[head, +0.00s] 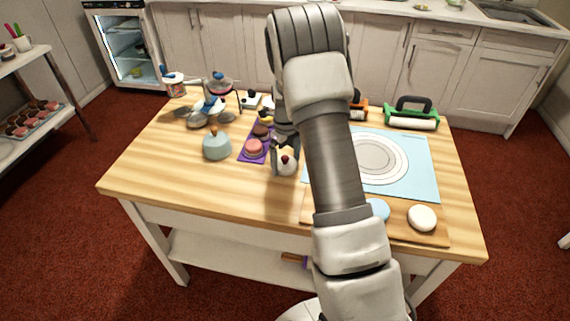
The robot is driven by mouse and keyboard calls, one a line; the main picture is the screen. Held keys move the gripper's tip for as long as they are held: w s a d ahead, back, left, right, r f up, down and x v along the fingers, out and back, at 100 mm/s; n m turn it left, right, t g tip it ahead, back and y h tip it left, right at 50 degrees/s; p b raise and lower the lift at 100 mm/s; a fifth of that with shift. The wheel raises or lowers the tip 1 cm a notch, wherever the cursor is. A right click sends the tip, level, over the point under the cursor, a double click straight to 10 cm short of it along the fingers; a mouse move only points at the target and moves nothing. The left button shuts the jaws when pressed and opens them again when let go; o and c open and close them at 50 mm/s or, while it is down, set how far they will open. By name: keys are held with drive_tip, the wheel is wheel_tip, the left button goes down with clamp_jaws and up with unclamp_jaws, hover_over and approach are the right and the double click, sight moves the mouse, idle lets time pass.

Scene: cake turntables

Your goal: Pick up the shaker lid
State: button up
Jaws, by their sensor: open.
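My gripper (284,148) points down over the table, left of my forearm, and is open. A small rounded white piece with a dark reddish top (287,164) is right at its fingertips; it may be the shaker lid, but it is too small to be sure. I cannot tell whether the fingers touch it or stand around it. My arm and gripper hide part of that area. A teal dome-shaped piece with a brown knob (216,146) stands to the left, apart from my gripper.
A purple mat (245,158) with round pastries lies just left of my gripper. A light-blue mat (425,150) with a white round plate (380,160) lies right. A wooden board (395,228) holds a white round piece (422,217). Several utensils and a green-handled roller (411,116) stand behind. The front-left tabletop is clear.

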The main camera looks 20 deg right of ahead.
drive_tip(key=c, duration=1)
drive_tip(key=shift+o, duration=0.2)
